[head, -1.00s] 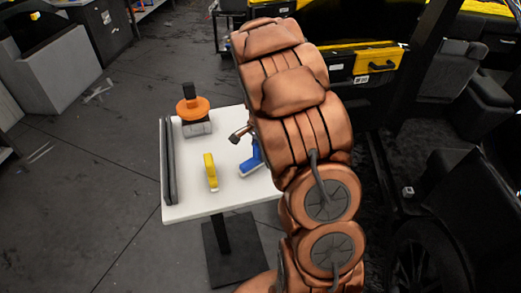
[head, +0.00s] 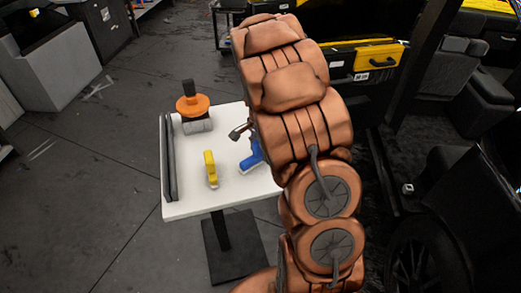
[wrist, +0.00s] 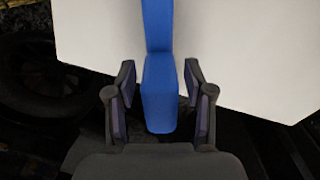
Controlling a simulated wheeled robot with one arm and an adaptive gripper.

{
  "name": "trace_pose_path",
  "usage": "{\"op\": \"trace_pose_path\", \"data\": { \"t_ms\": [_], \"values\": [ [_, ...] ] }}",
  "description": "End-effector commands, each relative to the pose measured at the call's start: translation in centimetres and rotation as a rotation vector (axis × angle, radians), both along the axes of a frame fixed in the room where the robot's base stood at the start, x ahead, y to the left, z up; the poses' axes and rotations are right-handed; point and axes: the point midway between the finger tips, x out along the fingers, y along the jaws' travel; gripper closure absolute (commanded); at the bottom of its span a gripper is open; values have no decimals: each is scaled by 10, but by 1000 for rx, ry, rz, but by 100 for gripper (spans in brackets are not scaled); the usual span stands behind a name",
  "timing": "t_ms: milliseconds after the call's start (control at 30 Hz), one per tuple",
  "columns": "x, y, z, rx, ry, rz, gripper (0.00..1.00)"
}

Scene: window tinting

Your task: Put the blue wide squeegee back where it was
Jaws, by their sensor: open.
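The blue wide squeegee (head: 251,157) lies on the right part of the white table, partly hidden behind my arm in the head view. In the wrist view its blue handle (wrist: 160,95) runs up the middle of the picture, over the white tabletop and past its near edge. My gripper (wrist: 160,78) is open, with one finger on each side of the handle and visible gaps between. The squeegee's far end is out of the wrist picture. In the head view my arm covers most of the gripper.
The white table (head: 190,206) also holds a yellow tool (head: 211,169), an orange-and-black tool (head: 193,107) and a long dark bar (head: 169,157) along its left edge. A black car with open doors stands at the right. Floor left of the table is clear.

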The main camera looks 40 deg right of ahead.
Motion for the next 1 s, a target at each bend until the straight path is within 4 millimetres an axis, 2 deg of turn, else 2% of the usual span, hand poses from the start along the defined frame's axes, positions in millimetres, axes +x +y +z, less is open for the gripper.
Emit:
{"op": "trace_pose_path", "data": {
  "t_ms": [167, 400, 600, 800, 1000],
  "values": [
    [1, -1, 20, -3, -4, 0, 47],
    [2, -1, 65, -4, -7, -1, 47],
    [1, -1, 96, -2, -3, 1, 47],
    [0, 0, 112, -1, -2, -1, 47],
    [-1, 1, 116, 0, 0, 3, 47]
  ]
}}
